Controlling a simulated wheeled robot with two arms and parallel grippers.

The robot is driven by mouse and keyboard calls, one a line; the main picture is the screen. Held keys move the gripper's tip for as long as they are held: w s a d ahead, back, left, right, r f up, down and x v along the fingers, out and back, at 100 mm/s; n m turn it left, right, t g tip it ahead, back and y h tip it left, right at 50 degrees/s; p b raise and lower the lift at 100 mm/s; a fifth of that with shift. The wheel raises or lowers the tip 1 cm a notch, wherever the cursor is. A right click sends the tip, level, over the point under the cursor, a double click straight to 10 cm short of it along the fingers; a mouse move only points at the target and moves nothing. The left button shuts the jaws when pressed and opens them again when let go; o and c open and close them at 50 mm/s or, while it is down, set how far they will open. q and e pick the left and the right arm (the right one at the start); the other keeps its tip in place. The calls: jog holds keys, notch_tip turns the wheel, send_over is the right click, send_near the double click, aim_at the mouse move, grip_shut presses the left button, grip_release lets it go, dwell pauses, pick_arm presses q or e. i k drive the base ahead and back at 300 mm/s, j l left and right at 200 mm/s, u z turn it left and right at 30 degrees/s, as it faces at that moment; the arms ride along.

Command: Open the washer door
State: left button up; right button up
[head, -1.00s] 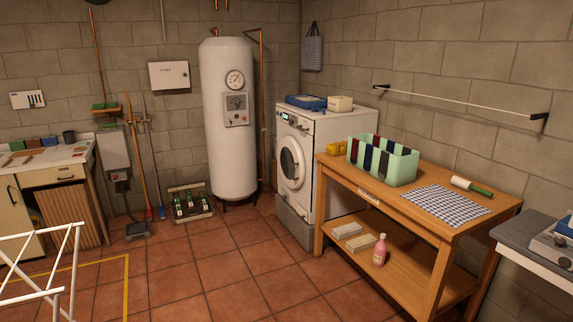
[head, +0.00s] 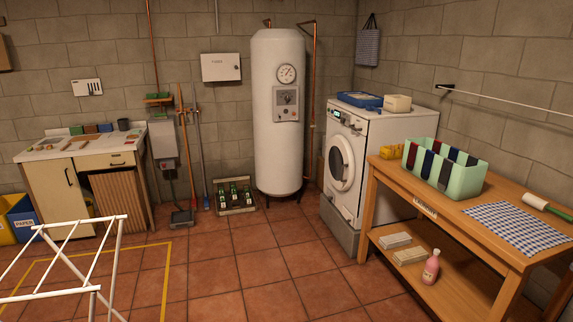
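The washer (head: 384,160) is a white front-loader on a grey plinth, standing against the back wall right of centre. Its round door (head: 342,163) has a dark glass and a pale ring, and it looks shut. The door faces left and toward me at a slant. Neither of my grippers shows in the head view.
A wooden workbench (head: 446,218) stands close to the washer's right, holding a mint green bin (head: 462,180). A white boiler (head: 279,115) and a bottle crate (head: 235,197) are left of the washer. A white drying rack (head: 108,255) is at front left. Tiled floor (head: 275,262) before the washer is clear.

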aim_at(338, 152)
jog(key=i, duration=2.4)
jog(key=i+z, duration=0.1)
jog(key=i, duration=0.4)
jog(key=i+j+z, duration=0.1)
jog(key=i, duration=0.4)
jog(key=i+j+z, duration=0.1)
jog(key=i, duration=0.35)
jog(key=i+j, duration=0.15)
jog(key=i, duration=0.35)
jog(key=z, duration=0.05)
